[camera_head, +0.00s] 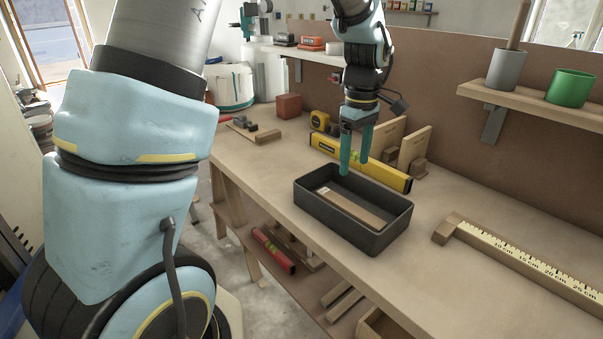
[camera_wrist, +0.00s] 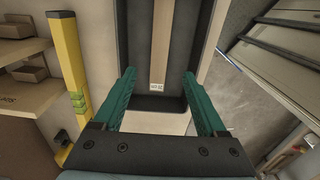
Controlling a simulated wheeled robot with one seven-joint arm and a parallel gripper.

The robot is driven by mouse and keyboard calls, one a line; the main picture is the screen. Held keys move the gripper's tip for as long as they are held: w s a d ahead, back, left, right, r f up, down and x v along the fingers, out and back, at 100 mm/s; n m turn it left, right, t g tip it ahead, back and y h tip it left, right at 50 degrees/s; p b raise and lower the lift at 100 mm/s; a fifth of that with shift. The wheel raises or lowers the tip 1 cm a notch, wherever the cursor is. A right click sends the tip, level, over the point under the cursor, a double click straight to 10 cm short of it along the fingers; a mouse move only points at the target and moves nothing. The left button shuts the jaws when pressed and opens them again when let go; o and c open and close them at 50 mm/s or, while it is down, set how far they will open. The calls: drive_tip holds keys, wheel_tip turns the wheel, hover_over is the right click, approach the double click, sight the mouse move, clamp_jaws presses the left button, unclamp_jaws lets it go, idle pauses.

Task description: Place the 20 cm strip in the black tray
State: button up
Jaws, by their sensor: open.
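The black tray (camera_head: 384,237) stands on the workbench in the head view. A wooden strip (camera_head: 355,207) with a small white label lies inside it, along the tray's length. In the wrist view the strip (camera_wrist: 161,45) lies on the floor of the tray (camera_wrist: 199,48). My gripper (camera_head: 355,169) is above the far left end of the tray, open and empty. In the wrist view its teal fingers (camera_wrist: 161,103) are spread wide, apart from the strip.
A yellow level (camera_head: 385,174) lies behind the tray, with wooden blocks (camera_head: 412,150) and a yellow tape measure (camera_head: 320,121) near it. A wooden ruler with centimetre marks (camera_head: 530,266) lies to the right. The bench between tray and ruler is clear.

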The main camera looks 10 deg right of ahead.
drive_tip(key=s+a+m, duration=0.2)
drive_tip(key=a+m, duration=0.1)
drive_tip(key=a, duration=1.2)
drive_tip(key=s+a+f+m+t, duration=0.1)
drive_tip(key=a+m, duration=0.3)
drive_tip(key=a, duration=1.1)
drive_tip(key=shift+s+f+t, duration=0.15)
drive_tip(key=shift+s+t, duration=0.15)
drive_tip(key=shift+s, duration=0.2)
